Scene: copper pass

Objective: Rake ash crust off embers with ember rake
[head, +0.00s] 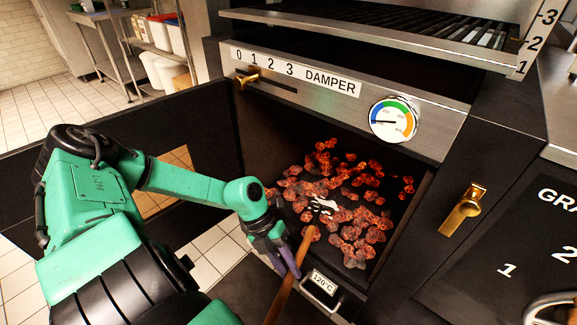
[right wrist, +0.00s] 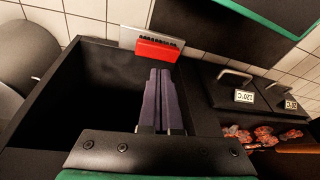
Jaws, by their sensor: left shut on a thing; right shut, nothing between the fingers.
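The ember rake's wooden handle (head: 282,302) slants up from the bottom edge into the open firebox in the head view. My left gripper (head: 294,271) is shut on this handle at the firebox mouth. Glowing embers (head: 352,217) spread over the firebox floor. My right gripper (right wrist: 162,75) is shut and empty, seen only in the right wrist view.
The firebox door (head: 190,110) stands open to the left. Above the opening are a damper slider (head: 249,79) and a round gauge (head: 394,119). A handle tagged 120°C (head: 322,284) sits below the mouth. In the right wrist view, a red block (right wrist: 158,49) lies beyond my fingers.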

